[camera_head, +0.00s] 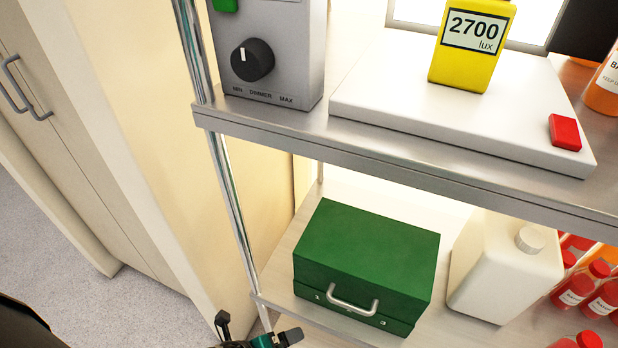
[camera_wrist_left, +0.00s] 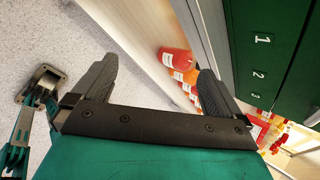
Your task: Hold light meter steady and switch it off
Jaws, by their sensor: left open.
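The yellow light meter (camera_head: 468,45) stands upright on a white slab (camera_head: 420,100) on the upper steel shelf, its display reading 2700 lux. A red button (camera_head: 565,132) sits at the slab's front right corner. My left gripper (camera_head: 257,327) is at the bottom edge of the head view, well below the upper shelf and in front of the lower one. It is open and empty, fingers apart, in the left wrist view (camera_wrist_left: 158,70). It is far from the meter and touches nothing that I can see. My right gripper is not seen.
A grey dimmer box (camera_head: 285,50) with a black knob stands left of the slab. Below, a green case (camera_head: 365,255) with a handle, a white canister (camera_head: 505,265) and red-capped bottles (camera_head: 575,292) fill the lower shelf. A steel post (camera_head: 232,215) rises at the left. An orange bottle (camera_head: 605,90) stands upper right.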

